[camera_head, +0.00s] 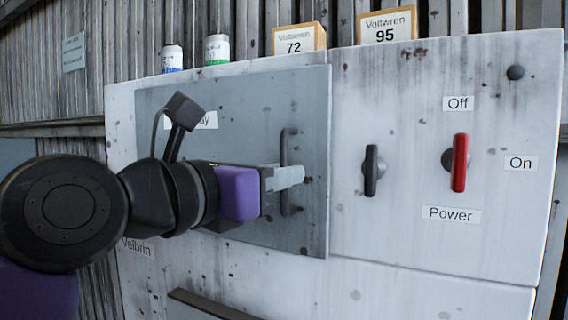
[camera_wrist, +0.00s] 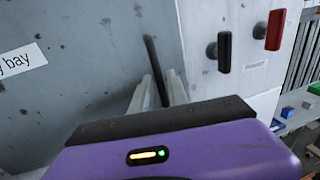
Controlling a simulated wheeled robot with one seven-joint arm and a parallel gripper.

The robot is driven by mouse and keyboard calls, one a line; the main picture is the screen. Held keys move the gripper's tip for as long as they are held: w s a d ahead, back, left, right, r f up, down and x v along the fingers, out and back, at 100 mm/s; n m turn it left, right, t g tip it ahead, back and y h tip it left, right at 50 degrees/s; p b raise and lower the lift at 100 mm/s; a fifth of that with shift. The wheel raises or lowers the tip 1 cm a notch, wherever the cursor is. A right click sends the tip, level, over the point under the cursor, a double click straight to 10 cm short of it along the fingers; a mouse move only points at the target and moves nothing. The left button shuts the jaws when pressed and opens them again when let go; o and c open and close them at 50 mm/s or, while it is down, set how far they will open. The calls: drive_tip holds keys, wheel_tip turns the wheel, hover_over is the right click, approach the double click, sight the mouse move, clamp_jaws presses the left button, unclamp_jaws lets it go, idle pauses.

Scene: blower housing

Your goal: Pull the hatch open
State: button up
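The hatch (camera_head: 245,105) is a grey rectangular panel on the white cabinet, and it looks closed, flush with the front. Its dark vertical bar handle (camera_head: 286,149) is near the right edge. My gripper (camera_head: 292,176) is at the handle's lower part, coming from the left. In the wrist view the handle (camera_wrist: 152,58) runs down between my two pale fingers (camera_wrist: 159,80), one on each side. The fingers look apart, with small gaps beside the bar. Contact with the bar cannot be made out.
Right of the hatch, the white cabinet (camera_head: 400,245) carries a black switch (camera_head: 372,170) and a red power switch (camera_head: 460,162). Two yellow boxes, one marked 72 (camera_head: 299,38) and one marked 95 (camera_head: 387,25), and two small containers stand on top. A dark ledge (camera_head: 210,304) shows below.

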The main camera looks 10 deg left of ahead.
drive_tip(key=shift+w+d, duration=0.2)
drive_tip(key=shift+w, duration=0.25)
drive_tip(key=shift+c, duration=0.4)
clamp_jaws()
idle(0.8)
